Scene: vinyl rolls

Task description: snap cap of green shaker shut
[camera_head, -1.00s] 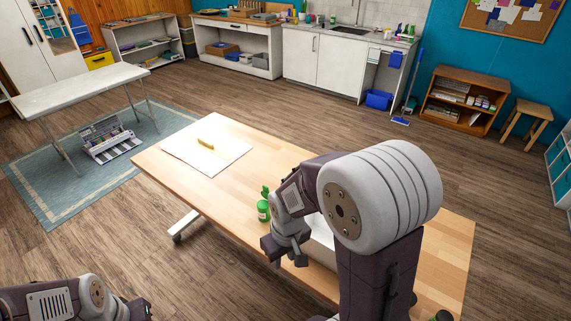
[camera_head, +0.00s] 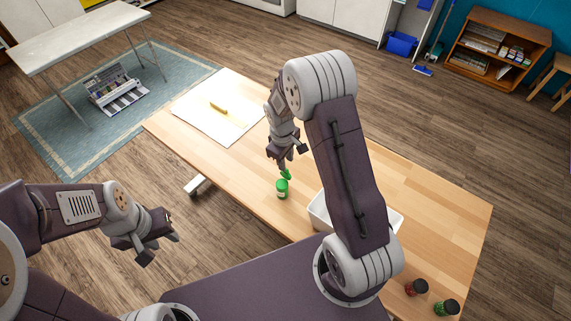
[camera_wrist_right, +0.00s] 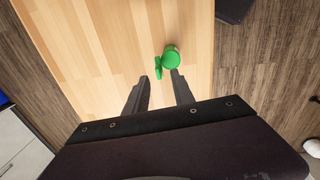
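The green shaker (camera_head: 282,188) stands upright on the wooden table (camera_head: 240,168), left of the white bin. Its green cap (camera_head: 286,174) is flipped open and sticks up on the far side. In the right wrist view the shaker (camera_wrist_right: 172,57) is just past the fingertips, with the cap (camera_wrist_right: 158,68) in line with the gap between them. My right gripper (camera_head: 287,164) is above and behind the shaker, open and empty; its spread fingers show in the wrist view (camera_wrist_right: 165,77). My left gripper (camera_head: 160,249) is open and empty, off the table's near left side.
The white bin (camera_head: 320,214) stands right of the shaker, partly hidden by my right arm. A pale sheet (camera_head: 200,120) with a yellow object (camera_head: 218,107) lies at the far left.

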